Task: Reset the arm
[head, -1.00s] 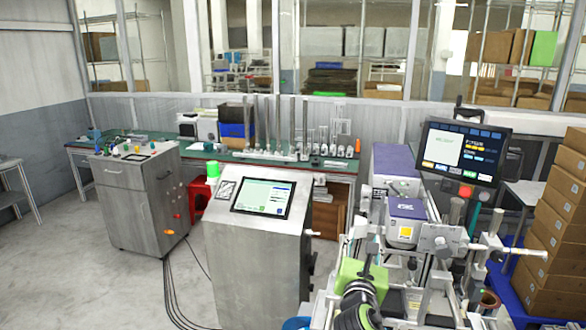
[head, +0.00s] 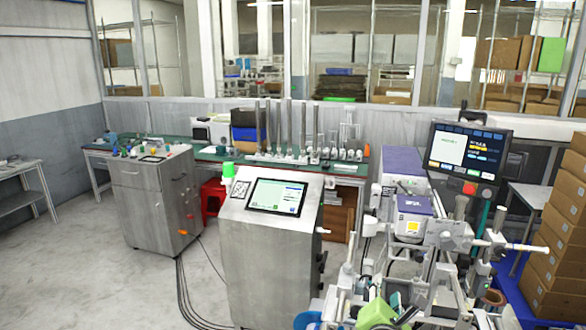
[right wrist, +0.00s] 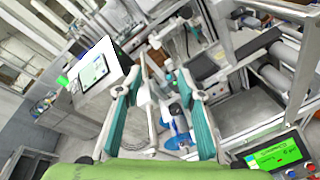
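My right gripper (right wrist: 162,78) is open in the right wrist view. Its two teal fingers stand apart with nothing held between them. Its green body fills the bottom edge of that view. In the head view, the green part of my right arm's end (head: 376,314) shows low at the bottom edge, in front of the film-reel machine (head: 412,226). Its fingers are hard to make out there against the machine's metal parts. My left gripper is not in view.
A metal console with a tilted screen (head: 275,197) stands left of the machine. A monitor (head: 467,150) and stacked cardboard boxes (head: 560,235) stand at the right. A grey cabinet (head: 150,205) stands further left. The floor (head: 80,260) at left is clear.

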